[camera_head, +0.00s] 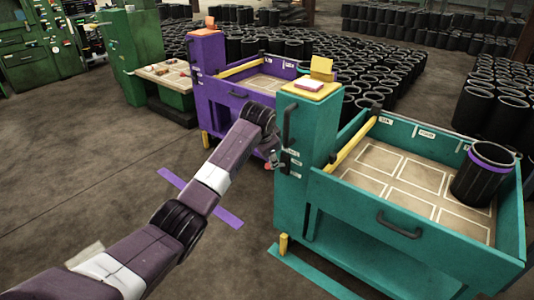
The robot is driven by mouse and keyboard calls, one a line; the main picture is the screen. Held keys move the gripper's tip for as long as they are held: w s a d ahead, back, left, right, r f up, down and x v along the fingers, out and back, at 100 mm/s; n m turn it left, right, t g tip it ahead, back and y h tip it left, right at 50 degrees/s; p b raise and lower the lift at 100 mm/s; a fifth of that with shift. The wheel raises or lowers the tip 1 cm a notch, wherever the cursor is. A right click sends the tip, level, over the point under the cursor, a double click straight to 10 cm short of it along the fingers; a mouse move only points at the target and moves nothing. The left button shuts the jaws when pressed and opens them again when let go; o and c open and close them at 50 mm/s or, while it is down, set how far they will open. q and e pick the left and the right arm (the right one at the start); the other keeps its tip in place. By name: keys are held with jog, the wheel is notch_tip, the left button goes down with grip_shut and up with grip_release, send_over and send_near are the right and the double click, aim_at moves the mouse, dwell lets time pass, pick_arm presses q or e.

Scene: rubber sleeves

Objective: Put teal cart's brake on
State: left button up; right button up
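The teal cart (352,223) stands at the right, with a tall post (301,130) at its left end. A small panel with white labels and dark fittings (292,162) sits on the post's left part; its brake setting is too small to read. My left arm reaches in from the lower left. My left gripper (275,159) is at this panel, partly hidden by my own wrist. It looks close to a small red part (268,166), but I cannot tell whether they touch or whether the fingers are open. My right gripper is not in view.
A purple cart (213,85) stands behind my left wrist, and a green cart (133,45) behind that. A black sleeve with a purple band (481,178) stands in the teal cart's tray. Many black sleeves fill the floor behind. The floor at left is mostly clear.

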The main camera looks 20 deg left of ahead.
pick_arm(q)
jog(key=shift+v, duration=1.6)
